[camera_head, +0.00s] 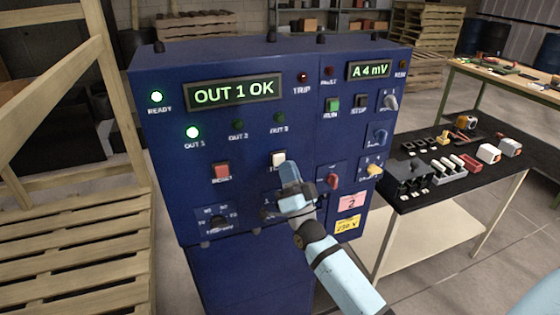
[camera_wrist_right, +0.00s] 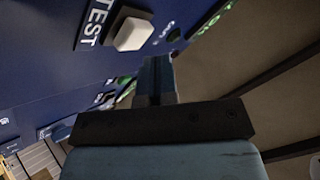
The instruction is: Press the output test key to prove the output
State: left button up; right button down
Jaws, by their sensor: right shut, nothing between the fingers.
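The blue control panel (camera_head: 262,130) stands in front of me. Its white test key (camera_head: 278,158) has its label mostly hidden by my gripper; in the right wrist view the key (camera_wrist_right: 133,33) shows with the word TEST beside it. My right gripper (camera_head: 289,173) is shut and empty, its tip just below the key in the head view. In the wrist view the fingertips (camera_wrist_right: 156,65) appear beside the key with a small gap; I cannot tell the depth. The main display (camera_head: 234,93) reads OUT 1 OK. My left gripper is not in view.
A red key (camera_head: 222,171) sits left of the test key. A red knob (camera_head: 333,181) and other switches lie to the right. The READY lamp (camera_head: 156,97) glows; the small display (camera_head: 369,70) reads A 4 mV. A black-topped table (camera_head: 440,194) with parts stands right, wooden pallets (camera_head: 80,240) left.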

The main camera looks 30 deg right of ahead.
jog(key=shift+w, duration=0.15)
jog(key=shift+w+d, duration=0.1)
jog(key=shift+w, duration=0.2)
jog(key=shift+w+d, duration=0.15)
jog(key=shift+w, duration=0.35)
dwell(0.8)
jog(key=shift+s, duration=0.2)
jog(key=shift+s+a, duration=0.25)
jog(key=shift+s, duration=0.5)
jog(key=shift+s+a+p, duration=0.2)
jog(key=shift+s+p, duration=0.05)
jog(key=shift+s, duration=0.55)
jog(key=shift+s+a+p, duration=0.2)
jog(key=shift+s+p, duration=0.05)
jog(key=shift+s, duration=0.55)
jog(key=shift+s+a+p, duration=0.2)
jog(key=shift+s+p, duration=0.05)
jog(key=shift+s, duration=0.55)
